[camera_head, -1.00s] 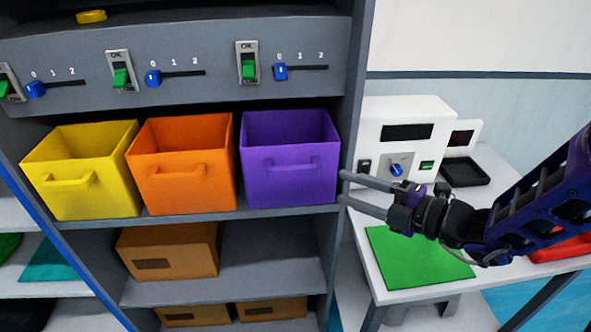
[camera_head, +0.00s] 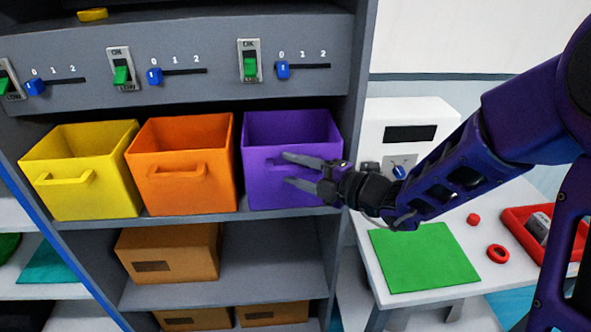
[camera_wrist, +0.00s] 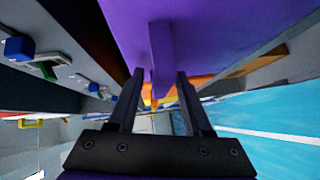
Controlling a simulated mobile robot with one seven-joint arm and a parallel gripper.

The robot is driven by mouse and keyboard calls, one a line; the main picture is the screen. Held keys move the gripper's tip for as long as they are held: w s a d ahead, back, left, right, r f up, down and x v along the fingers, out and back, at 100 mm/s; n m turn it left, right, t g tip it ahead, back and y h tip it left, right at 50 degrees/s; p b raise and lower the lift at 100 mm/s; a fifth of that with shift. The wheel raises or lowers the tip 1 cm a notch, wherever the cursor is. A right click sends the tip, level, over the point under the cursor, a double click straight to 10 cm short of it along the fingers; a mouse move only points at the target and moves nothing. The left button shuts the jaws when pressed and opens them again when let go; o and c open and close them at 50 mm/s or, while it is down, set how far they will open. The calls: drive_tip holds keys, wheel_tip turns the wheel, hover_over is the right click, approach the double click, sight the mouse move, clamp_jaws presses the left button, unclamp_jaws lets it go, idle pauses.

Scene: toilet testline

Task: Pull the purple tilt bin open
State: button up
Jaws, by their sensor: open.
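The purple bin (camera_head: 292,130) sits upright on the shelf, rightmost of three bins. Its front handle is mostly hidden behind my gripper in the head view. In the wrist view the purple bin (camera_wrist: 215,25) fills the top, and its bar handle (camera_wrist: 161,50) juts out between and beyond my fingers. My gripper (camera_head: 287,171) is in front of the bin's face at handle height, fingers pointing left. Its fingers are apart in the wrist view (camera_wrist: 160,85), one on each side of the handle's line. I cannot tell whether they touch it.
An orange bin (camera_head: 182,135) and a yellow bin (camera_head: 75,145) stand to the left on the same shelf (camera_head: 150,219). Switches and sliders line the panel above. A white table with a green mat (camera_head: 424,258) and red tray (camera_head: 512,216) is at right, beneath my arm.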

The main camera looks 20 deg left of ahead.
clamp_jaws()
idle(1.4)
